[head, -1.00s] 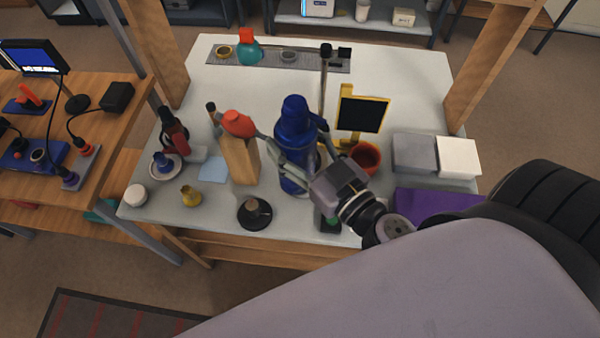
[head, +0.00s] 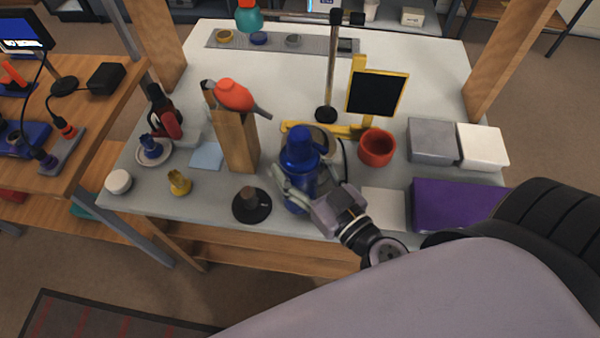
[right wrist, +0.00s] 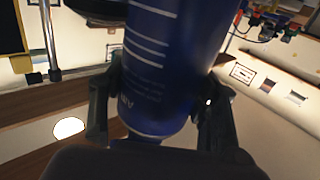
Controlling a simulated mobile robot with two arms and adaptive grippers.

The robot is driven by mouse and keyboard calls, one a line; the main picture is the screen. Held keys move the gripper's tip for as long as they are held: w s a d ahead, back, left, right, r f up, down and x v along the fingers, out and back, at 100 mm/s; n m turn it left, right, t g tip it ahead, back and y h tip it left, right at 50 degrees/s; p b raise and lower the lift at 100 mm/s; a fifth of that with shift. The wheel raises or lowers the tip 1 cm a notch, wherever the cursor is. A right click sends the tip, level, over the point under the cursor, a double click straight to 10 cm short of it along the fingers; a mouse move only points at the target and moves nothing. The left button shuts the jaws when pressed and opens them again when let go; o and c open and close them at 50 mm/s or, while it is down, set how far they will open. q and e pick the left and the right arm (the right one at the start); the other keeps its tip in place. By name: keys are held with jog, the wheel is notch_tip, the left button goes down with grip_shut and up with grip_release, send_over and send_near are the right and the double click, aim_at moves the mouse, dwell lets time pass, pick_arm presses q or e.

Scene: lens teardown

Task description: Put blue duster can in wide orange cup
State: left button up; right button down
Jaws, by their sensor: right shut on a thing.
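The blue duster can (head: 300,150) is upright, between the fingers of my right gripper (head: 297,184). In the right wrist view the can (right wrist: 165,50) fills the space between both fingers (right wrist: 165,85), with white lines and lettering on its side. The fingers are shut on it. Whether its base touches the table is hard to tell. The wide orange cup (head: 377,148) stands on the table to the right of the can, open side up and apart from it. My left gripper is not in view.
A yellow stand with a black panel (head: 377,93) is behind the cup. Grey (head: 433,141) and white (head: 482,146) boxes and a purple box (head: 455,205) are to the right. A wooden block (head: 237,142) and black round base (head: 252,206) are left of the can.

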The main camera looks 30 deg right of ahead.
jog(key=shift+f, duration=0.65)
jog(key=shift+r, duration=0.15)
jog(key=c, duration=0.6)
grip_release()
jog(key=shift+f, duration=0.2)
jog(key=shift+s+r, duration=0.1)
